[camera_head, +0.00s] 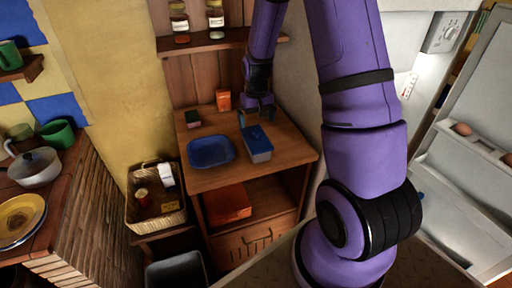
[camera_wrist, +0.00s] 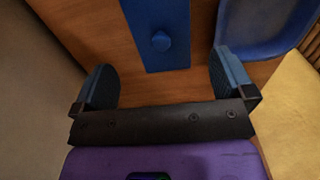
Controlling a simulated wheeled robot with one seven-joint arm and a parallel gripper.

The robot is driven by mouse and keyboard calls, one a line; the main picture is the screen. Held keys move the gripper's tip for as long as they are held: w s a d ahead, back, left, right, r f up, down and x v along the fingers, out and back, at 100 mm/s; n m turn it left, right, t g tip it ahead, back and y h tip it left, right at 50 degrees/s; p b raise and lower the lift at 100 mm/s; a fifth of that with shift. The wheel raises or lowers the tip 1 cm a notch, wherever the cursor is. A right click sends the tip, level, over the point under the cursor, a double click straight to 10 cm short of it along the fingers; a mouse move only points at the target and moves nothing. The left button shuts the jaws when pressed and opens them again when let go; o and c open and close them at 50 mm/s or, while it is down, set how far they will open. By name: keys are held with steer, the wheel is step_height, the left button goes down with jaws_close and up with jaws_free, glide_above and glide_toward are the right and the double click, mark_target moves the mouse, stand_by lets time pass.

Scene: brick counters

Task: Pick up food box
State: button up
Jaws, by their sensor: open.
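A long box with a blue lid and grey sides (camera_head: 257,146), likely the food box, stands on the wooden cabinet top. In the wrist view its blue lid (camera_wrist: 158,18) with a round knob lies ahead of my gripper, lined up between the fingers; its far end is cut off by the frame. My gripper (camera_head: 257,114) is open and empty, at the back end of this box. In the wrist view the two fingers (camera_wrist: 164,62) stand wide apart on either side of the lid's line. I cannot tell the exact height gap.
A blue tray (camera_head: 211,152) lies left of the box. A small orange box (camera_head: 223,100) and a dark green-topped item (camera_head: 192,118) stand behind. A red-orange box (camera_head: 228,204) sits on the shelf below. A wall shelf (camera_head: 205,43) with jars hangs above. An open fridge (camera_head: 470,150) stands right.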

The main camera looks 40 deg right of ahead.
mark_target(256, 137)
step_height(256, 137, down, 5)
steer(key=shift+r, duration=0.1)
steer(key=shift+w+d+f, duration=0.1)
steer(key=shift+w+f, duration=0.05)
steer(key=shift+f, duration=1.15)
steer(key=shift+w+f, duration=0.15)
steer(key=shift+f, duration=1.15)
steer(key=c, duration=0.8)
steer(key=shift+r, duration=0.2)
